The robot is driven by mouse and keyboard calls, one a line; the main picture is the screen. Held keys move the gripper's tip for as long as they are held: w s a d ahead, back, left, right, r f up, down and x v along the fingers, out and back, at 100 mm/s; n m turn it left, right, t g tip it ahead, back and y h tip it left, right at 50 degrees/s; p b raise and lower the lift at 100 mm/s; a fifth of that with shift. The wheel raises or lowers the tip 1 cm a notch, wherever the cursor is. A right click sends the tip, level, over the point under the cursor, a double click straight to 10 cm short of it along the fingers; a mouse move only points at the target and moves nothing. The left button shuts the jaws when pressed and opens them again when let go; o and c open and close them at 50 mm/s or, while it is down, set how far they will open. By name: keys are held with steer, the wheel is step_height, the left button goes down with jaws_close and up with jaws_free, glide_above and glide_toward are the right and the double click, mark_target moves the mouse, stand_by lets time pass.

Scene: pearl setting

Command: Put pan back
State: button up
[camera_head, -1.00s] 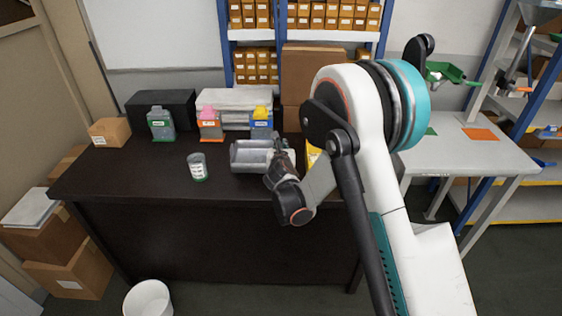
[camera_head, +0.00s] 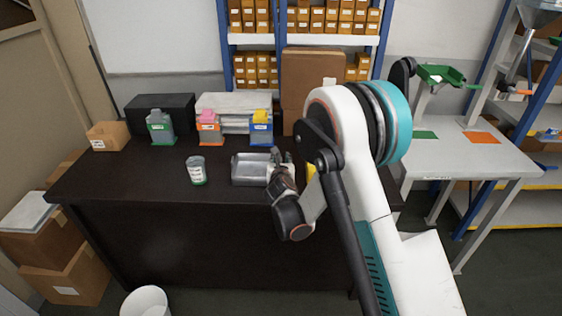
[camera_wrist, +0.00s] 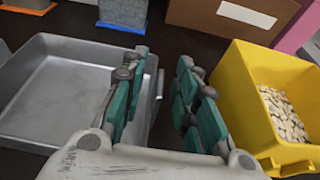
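The pan, a grey metal rectangular tray (camera_head: 250,170), sits empty and looks flat on the dark table near its front edge. In the wrist view the pan (camera_wrist: 50,95) fills the left side. My gripper (camera_head: 283,165) is at the pan's right end. In the wrist view my gripper (camera_wrist: 160,75) is open, with a clear gap between its teal-padded fingers. The left finger overlaps the pan's right side and the right finger lies between the pan and a yellow bin. The pan's right rim shows in the gap; contact is not clear.
The yellow bin (camera_wrist: 245,100) with small tan pieces stands close on the right. A grey jar (camera_head: 196,171) stands left of the pan. The table's left front is clear.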

steer(key=shift+r, duration=0.15)
steer(key=shift+s+r, duration=0.1)
steer(key=shift+s, duration=0.25)
steer(key=p+v, duration=0.2)
steer(key=v, duration=0.9)
steer(key=shift+p, duration=0.4)
